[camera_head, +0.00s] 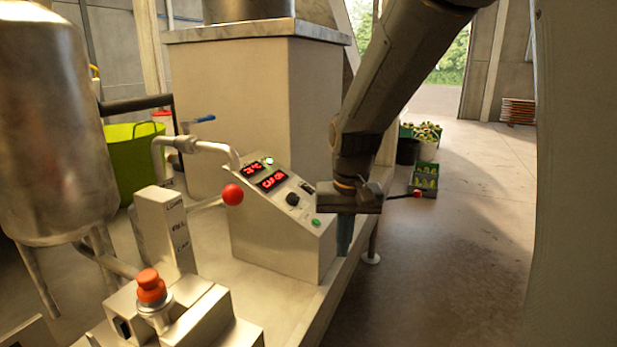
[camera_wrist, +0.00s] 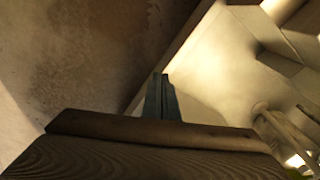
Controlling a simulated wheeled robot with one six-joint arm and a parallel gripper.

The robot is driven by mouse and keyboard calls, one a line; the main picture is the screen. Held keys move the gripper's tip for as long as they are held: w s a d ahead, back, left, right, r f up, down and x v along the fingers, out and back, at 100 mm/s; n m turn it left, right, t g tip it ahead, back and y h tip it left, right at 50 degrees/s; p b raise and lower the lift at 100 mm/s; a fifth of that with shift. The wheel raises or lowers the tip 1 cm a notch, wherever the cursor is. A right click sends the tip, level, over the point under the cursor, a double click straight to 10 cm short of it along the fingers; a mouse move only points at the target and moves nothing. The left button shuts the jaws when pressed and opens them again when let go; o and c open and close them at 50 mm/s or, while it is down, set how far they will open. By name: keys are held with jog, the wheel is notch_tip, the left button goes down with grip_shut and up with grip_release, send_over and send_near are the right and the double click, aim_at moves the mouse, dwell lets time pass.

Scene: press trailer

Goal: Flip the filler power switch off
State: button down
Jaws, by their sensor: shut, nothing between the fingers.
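A dark rocker switch (camera_head: 122,327) sits on the side of the small metal filler base (camera_head: 205,318) at the lower left. Another small black switch (camera_head: 307,187) is on the sloped panel of the control box (camera_head: 277,245). No label shows which is the filler power switch, and neither position can be read. My gripper (camera_head: 344,236) is shut and empty, pointing down beside the control box's right end, apart from the rocker switch. The wrist view shows its closed fingertips (camera_wrist: 160,95) over the trailer's edge, with no switch clearly in sight.
A red ball knob (camera_head: 232,194) stands near a post marked LOAD, FILL, CAP (camera_head: 165,228). A steel tank (camera_head: 50,120) fills the left. Crates (camera_head: 423,180) stand behind my gripper; open floor (camera_head: 450,260) lies right.

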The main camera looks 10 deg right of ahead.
jog(key=w+r+m+t, duration=0.1)
jog(key=w+r+m, duration=0.1)
jog(key=w+r, duration=0.6)
jog(key=w+r+m+t, duration=0.1)
jog(key=w+r, duration=0.7)
jog(key=w, duration=1.1)
jog(key=shift+d+m+t, duration=0.4)
jog(key=shift+d+m, duration=0.05)
jog(key=shift+m, duration=0.35)
jog(key=shift+w, duration=0.1)
jog(key=p, duration=0.1)
send_near(308, 185)
jog(key=d+f, duration=0.2)
jog(key=a+f, duration=0.1)
jog(key=w+f+p, duration=0.1)
jog(key=shift+w+a+f, duration=0.2)
jog(key=shift+a+f, duration=0.05)
jog(key=shift+a, duration=0.1)
jog(key=shift+w+a+f, duration=0.2)
jog(key=shift+f, duration=0.2)
